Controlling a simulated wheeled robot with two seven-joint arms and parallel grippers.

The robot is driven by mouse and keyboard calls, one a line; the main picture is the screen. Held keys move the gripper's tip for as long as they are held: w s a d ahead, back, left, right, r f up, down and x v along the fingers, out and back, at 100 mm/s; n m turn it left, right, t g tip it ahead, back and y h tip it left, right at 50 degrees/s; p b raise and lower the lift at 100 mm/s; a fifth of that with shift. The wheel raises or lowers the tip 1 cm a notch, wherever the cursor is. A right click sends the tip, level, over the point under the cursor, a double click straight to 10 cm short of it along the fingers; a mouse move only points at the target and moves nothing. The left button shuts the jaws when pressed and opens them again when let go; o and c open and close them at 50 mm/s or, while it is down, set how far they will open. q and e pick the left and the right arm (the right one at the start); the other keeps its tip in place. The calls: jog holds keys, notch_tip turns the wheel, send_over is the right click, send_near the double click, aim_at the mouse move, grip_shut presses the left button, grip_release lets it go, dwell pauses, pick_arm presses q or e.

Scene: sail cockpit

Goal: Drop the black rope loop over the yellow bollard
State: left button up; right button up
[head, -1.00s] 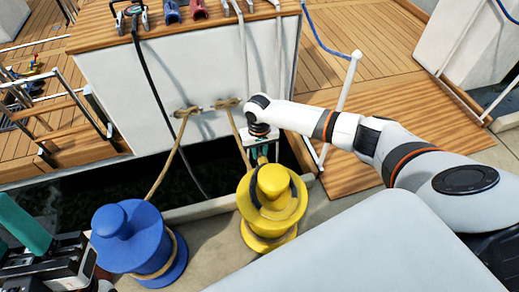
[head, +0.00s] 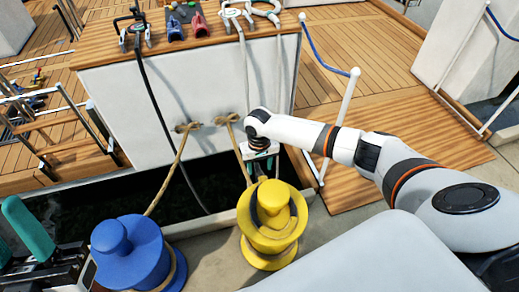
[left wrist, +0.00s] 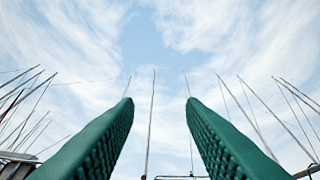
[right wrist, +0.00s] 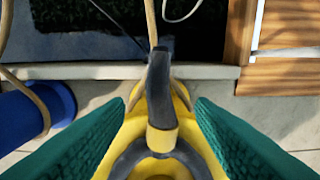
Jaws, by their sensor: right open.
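The yellow bollard (head: 285,229) stands on the quay. The black rope loop (head: 255,214) is a dark band around its upper part. In the right wrist view, the dark loop (right wrist: 126,160) curves around the yellow bollard's top, and a thick black part stands up between the fingers, with a yellow band below it. My right gripper (head: 262,172) is at the far side of the bollard, and its fingertips are partly hidden in the head view. Its green fingers are apart, with space beside the black part.
A blue bollard (head: 130,255) with tan rope around it stands at the left. Dark water (head: 100,210) lies between the quay and the white hull (head: 200,85). Tan ropes run from the hull. A white post (head: 340,120) with blue rope stands behind my right arm.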

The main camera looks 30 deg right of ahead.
notch_tip(320, 180, up, 6)
jog(key=shift+w+f+p, duration=0.1)
jog(key=shift+f+p, duration=0.15)
jog(key=shift+p, duration=0.9)
pick_arm(q)
jog(key=w+f+g+y+p, duration=0.2)
jog(key=w+f+g+y, duration=0.2)
jog(key=w+f+g, duration=0.5)
notch_tip(320, 180, down, 4)
jog(key=g, duration=0.3)
jog(key=shift+d+y, duration=0.15)
jog(key=shift+y, duration=0.15)
pick_arm(e)
notch_tip(320, 180, up, 6)
jog(key=shift+f, duration=0.25)
pick_arm(q)
jog(key=shift+r, duration=0.1)
